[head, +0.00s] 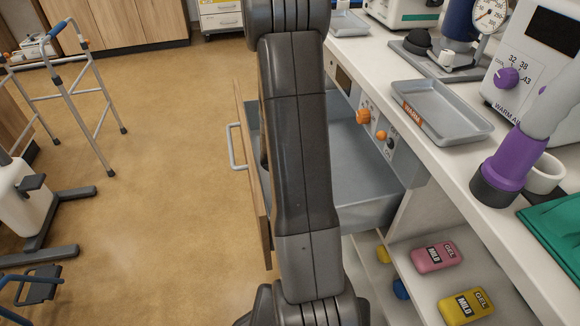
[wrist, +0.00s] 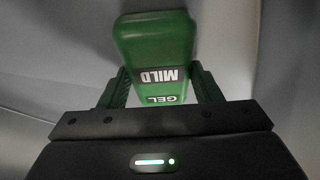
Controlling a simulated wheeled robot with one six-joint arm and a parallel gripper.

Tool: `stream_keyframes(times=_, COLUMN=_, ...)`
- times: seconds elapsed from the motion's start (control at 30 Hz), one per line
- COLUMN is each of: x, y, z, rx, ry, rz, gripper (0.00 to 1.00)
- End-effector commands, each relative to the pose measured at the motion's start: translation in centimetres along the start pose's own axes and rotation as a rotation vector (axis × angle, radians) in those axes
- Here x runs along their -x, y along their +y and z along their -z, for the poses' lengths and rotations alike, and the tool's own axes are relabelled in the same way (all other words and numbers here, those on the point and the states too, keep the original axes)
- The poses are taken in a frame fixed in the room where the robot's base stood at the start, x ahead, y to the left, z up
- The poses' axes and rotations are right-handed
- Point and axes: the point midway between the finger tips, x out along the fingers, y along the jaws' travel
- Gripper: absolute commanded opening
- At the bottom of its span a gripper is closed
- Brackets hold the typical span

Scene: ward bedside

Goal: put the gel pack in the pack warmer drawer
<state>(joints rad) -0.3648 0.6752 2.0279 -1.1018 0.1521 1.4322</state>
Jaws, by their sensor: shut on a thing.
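The pack warmer drawer (head: 370,185) stands pulled out below the counter in the head view. It has a grey inside and a wooden front with a bar handle (head: 236,148). My arm crosses in front of the drawer and hides part of it, and my gripper and the green pack are hidden there. Plain grey surfaces surround the pack in the wrist view.
A pink gel pack (head: 437,256) and a yellow one (head: 466,306) lie on the shelf below the counter. A panel with orange knobs (head: 363,116) is beside the drawer. A grey tray (head: 442,112) sits on the counter. A walking frame (head: 75,85) stands left; the floor between is clear.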

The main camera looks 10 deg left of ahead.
Motion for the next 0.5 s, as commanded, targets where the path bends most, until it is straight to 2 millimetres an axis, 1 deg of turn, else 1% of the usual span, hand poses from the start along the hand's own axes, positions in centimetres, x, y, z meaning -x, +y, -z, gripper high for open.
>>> stream_keyframes(times=0.03, x=-0.06, y=-0.01, z=-0.01, rx=0.000, ry=0.000, rz=0.000, gripper=0.64)
stream_keyframes(times=0.07, x=-0.04, y=-0.01, z=0.00, rx=0.000, ry=0.000, rz=0.000, gripper=0.70)
stream_keyframes(times=0.1, x=-0.03, y=-0.01, z=-0.01, rx=0.000, ry=0.000, rz=0.000, gripper=0.78)
stream_keyframes(times=0.13, x=-0.04, y=-0.01, z=-0.01, rx=0.000, ry=0.000, rz=0.000, gripper=0.80)
stream_keyframes(times=0.37, x=-0.03, y=0.00, z=-0.01, rx=0.000, ry=0.000, rz=0.000, gripper=0.80)
stream_keyframes(times=0.5, x=0.37, y=0.01, z=0.15, rx=-0.001, ry=0.000, rz=0.000, gripper=0.80)
